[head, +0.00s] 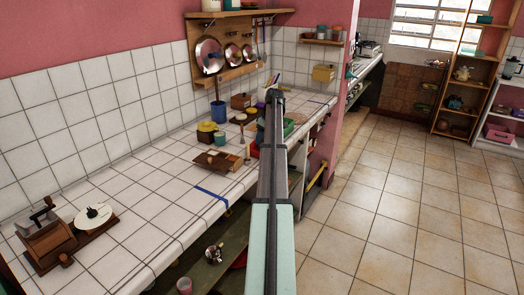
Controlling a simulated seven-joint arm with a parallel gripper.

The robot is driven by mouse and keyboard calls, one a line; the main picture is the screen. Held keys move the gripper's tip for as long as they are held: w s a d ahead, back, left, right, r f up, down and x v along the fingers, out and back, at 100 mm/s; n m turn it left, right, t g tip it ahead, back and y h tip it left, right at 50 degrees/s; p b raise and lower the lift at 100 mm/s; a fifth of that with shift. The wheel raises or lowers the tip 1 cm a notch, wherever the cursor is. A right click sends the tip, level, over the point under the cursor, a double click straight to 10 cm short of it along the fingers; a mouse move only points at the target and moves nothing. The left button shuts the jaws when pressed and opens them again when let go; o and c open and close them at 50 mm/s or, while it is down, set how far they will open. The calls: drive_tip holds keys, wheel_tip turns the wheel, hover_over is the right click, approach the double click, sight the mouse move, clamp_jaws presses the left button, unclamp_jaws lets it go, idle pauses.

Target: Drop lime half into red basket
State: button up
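I cannot make out a lime half in the head view. I cannot pick out a red basket with certainty either. A small red item (255,150) shows just left of my arm on the far part of the counter, partly hidden by the arm. Another red shape (240,260) lies on the green lower shelf, also partly behind my arm. My arm reaches up the middle of the picture, over the counter's front edge. My gripper cannot be seen, so what it holds is hidden.
The white tiled counter (150,165) holds a wooden grinder (47,238) at near left, a board (218,160), and a blue-based cup (218,112). Pans (209,55) hang on the wall. The lower shelf (205,270) holds a pink cup (184,285). The floor at right is clear.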

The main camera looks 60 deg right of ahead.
drive_tip(key=o, duration=0.4)
drive_tip(key=v, duration=1.3)
drive_tip(key=shift+r, duration=0.4)
drive_tip(key=shift+s+f, duration=0.1)
